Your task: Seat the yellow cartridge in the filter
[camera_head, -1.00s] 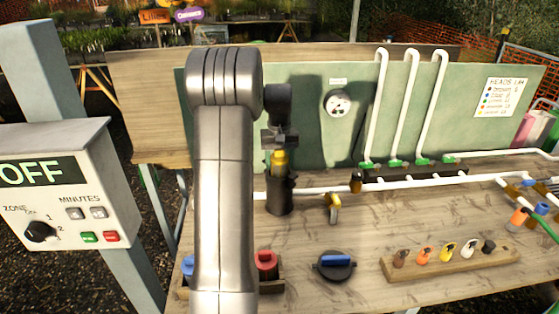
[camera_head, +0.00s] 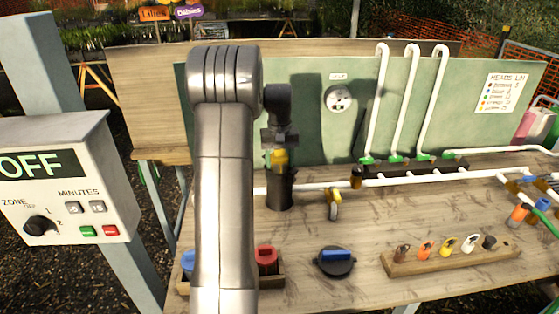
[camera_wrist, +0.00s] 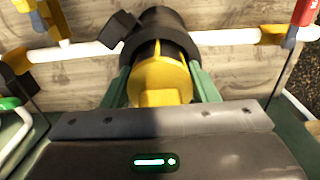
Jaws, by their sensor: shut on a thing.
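The yellow cartridge (camera_head: 280,158) is upright at the mouth of the black filter housing (camera_head: 280,192). My gripper (camera_head: 279,152) is shut on the cartridge from above. In the wrist view the yellow cartridge (camera_wrist: 160,82) sits between my two green fingers (camera_wrist: 161,90), its far end at the open rim of the dark filter housing (camera_wrist: 165,28). The depth of its lower end inside the housing is hidden. A black round cap with a blue handle (camera_head: 335,261) lies on the bench in front of the filter.
A red cartridge (camera_head: 267,258) and a blue one (camera_head: 188,262) stand in a wooden holder, partly behind my arm. White pipe (camera_head: 400,182) runs right from the filter, with a yellow-handled valve (camera_head: 334,205). A rack of coloured heads (camera_head: 450,258) is at the right. A green panel (camera_head: 310,110) stands behind.

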